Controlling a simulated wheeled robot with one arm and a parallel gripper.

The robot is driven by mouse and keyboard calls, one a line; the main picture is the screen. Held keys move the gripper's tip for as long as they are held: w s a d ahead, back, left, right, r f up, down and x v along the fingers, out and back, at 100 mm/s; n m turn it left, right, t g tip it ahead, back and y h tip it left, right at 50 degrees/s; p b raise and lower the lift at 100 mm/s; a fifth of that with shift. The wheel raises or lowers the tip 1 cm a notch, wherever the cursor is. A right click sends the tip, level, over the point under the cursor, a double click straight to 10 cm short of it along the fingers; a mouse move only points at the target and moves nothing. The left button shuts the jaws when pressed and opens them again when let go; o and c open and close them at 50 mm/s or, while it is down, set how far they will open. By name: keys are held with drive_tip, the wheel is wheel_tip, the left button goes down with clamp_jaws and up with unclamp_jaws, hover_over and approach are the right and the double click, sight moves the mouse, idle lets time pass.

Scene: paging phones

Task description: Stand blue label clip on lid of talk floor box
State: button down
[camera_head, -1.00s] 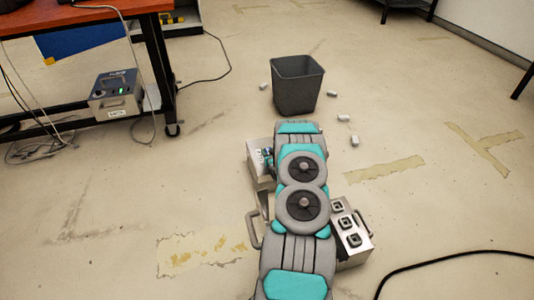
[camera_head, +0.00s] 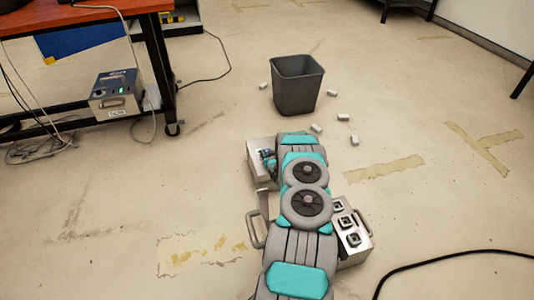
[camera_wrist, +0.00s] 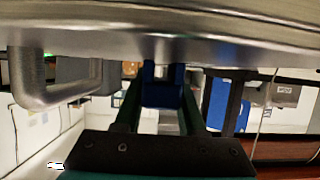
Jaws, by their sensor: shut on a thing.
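A blue label clip (camera_wrist: 163,90) is held between the two dark fingers of my gripper (camera_wrist: 162,78) in the wrist view. My gripper is shut on it. A brushed metal surface with a rounded handle fills the top of the wrist view, close beyond the clip; I cannot tell whether they touch. In the head view, a silver floor box (camera_head: 258,174) shows left of my arm, with small blue and dark parts on it. Another silver box (camera_head: 352,249) with dark square sockets shows at right. I cannot read which is the talk box. My arm hides the gripper and clip there.
A dark grey bin (camera_head: 297,88) stands beyond the boxes, with several small pale cylinders on the floor around it. A black cable (camera_head: 450,257) lies at lower right. A desk and a grey device (camera_head: 117,95) are at left.

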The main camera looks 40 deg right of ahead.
drive_tip(key=shift+f, duration=0.15)
drive_tip(key=c, duration=0.5)
unclamp_jaws()
